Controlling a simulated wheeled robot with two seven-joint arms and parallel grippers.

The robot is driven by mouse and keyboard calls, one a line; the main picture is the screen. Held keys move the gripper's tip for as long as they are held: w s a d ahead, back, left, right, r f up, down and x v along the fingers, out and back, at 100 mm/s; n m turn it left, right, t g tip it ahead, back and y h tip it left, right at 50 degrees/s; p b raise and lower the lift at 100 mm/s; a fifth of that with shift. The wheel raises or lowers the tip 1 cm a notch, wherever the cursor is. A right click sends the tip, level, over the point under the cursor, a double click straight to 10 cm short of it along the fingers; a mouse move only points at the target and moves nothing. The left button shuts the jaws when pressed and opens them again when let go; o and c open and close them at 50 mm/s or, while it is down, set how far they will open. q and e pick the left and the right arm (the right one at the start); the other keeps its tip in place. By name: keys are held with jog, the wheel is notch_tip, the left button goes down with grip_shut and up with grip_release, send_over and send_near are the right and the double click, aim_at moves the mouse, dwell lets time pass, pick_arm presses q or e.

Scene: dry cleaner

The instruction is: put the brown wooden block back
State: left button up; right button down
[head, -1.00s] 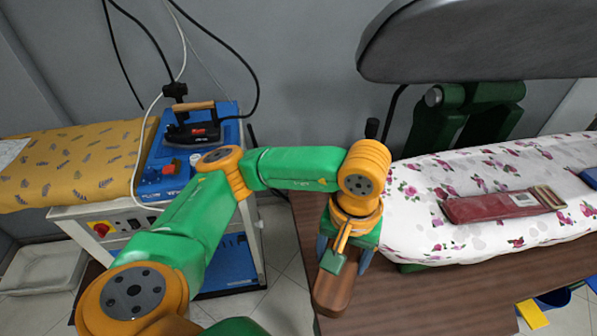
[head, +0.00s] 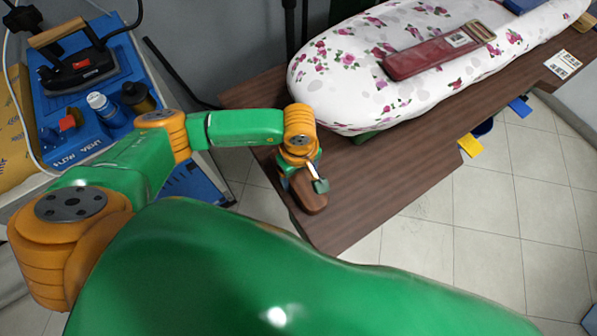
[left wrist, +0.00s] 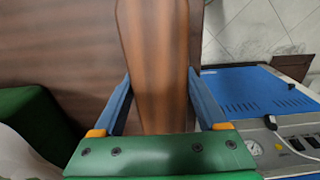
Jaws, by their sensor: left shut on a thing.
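The brown wooden block (head: 309,194) is at the left end of the dark wooden table (head: 345,190), close to its edge. My left gripper (head: 298,176) is shut on the block from above. In the left wrist view the block (left wrist: 155,60) runs lengthwise between the two blue fingers of the left gripper (left wrist: 160,98). The head view does not clearly show whether the block touches the tabletop. My right gripper is not in view.
A padded flowered ironing board (head: 350,55) with a dark red folded piece (head: 435,50) stands on the table behind the block. A blue ironing unit (head: 85,110) holds an iron (head: 75,65) and bottles at the left. Bare tabletop lies right of the block.

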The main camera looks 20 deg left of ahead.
aim_at(299, 175)
pick_arm(q)
jog(key=shift+f, duration=0.15)
jog(key=o, duration=1.2)
jog(key=shift+o, duration=0.2)
jog(key=shift+r, duration=0.25)
notch_tip(299, 175, up, 12)
jog(key=b, duration=0.1)
